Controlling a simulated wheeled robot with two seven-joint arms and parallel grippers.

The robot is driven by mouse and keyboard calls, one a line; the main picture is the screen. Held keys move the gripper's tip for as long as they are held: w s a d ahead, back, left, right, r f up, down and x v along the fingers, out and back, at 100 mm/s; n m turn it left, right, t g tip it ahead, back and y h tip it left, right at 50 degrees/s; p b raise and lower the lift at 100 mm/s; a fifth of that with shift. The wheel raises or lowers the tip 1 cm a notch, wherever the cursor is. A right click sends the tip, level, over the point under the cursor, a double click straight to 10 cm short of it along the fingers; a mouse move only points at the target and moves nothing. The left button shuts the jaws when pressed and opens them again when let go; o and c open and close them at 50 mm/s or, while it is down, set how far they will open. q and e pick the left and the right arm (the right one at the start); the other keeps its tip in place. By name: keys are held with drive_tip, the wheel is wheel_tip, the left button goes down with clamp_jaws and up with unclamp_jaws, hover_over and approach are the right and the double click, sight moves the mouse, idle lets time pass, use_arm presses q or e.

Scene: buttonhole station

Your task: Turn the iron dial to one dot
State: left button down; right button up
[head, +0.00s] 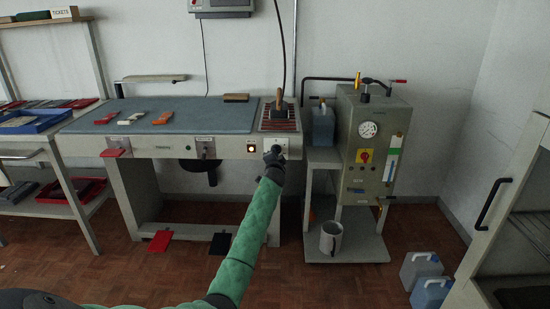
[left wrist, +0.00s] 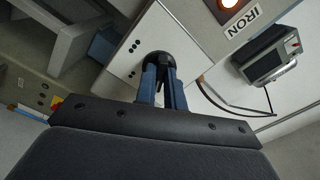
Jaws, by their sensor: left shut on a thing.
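The iron dial is a round black knob on the white plate at the right of the table's front panel; it shows in the left wrist view (left wrist: 158,57). My left gripper (head: 273,153) is at that plate in the head view. In the left wrist view its blue fingers (left wrist: 161,82) are shut on the dial. Small dark dots show on the plate beside the knob. The dial's pointer is hidden, so its setting cannot be told. The iron (head: 280,106) stands on the slatted rest above. My right gripper is not in view.
A lit lamp (head: 251,148) is left of the dial, by the IRON label (left wrist: 242,20). The blue-grey pressing table (head: 190,113) extends left. A steam boiler (head: 368,145) on a trolley stands right. Open floor lies in front.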

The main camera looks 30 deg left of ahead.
use_arm(q)
drive_tip(key=shift+f, duration=0.15)
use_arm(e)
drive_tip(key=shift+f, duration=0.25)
use_arm(q)
drive_tip(key=c, duration=1.5)
unclamp_jaws()
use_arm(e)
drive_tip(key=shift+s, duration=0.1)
use_arm(q)
drive_tip(key=v, duration=0.7)
drive_tip(key=shift+s+d, duration=0.2)
drive_tip(key=shift+s, duration=0.15)
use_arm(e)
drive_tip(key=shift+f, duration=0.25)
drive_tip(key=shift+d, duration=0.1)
